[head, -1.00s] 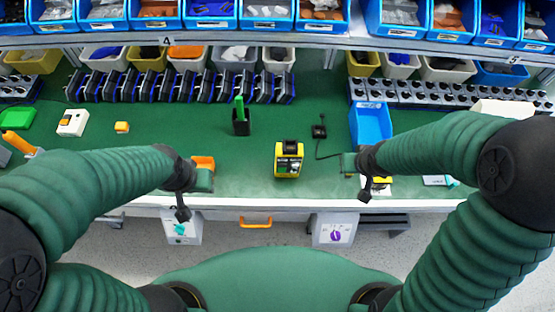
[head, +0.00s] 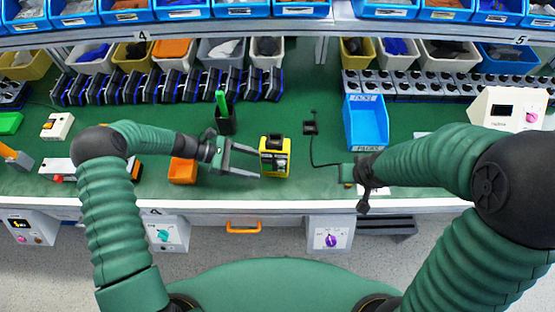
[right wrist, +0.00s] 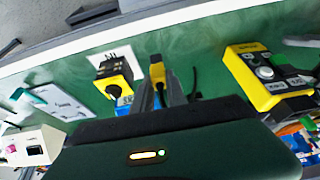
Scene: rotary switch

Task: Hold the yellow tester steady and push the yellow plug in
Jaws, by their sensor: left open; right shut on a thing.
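The yellow tester (head: 275,158) stands upright on the green bench top, and in the right wrist view it is at the right (right wrist: 268,78). My left gripper (head: 257,163) is open, with its two fingers pointing right and their tips close to the tester's left edge. I cannot tell whether they touch it. My right gripper (right wrist: 160,94) is shut on the yellow plug (right wrist: 157,71), to the right of the tester and apart from it. In the head view the plug is small and partly hidden by the gripper.
A black-and-yellow device (right wrist: 114,76) sits on a white square near the right gripper. A dark cable runs from a small black socket (head: 310,128). An orange bin (head: 183,170), a black holder with a green item (head: 226,122) and a blue bin (head: 366,126) stand nearby.

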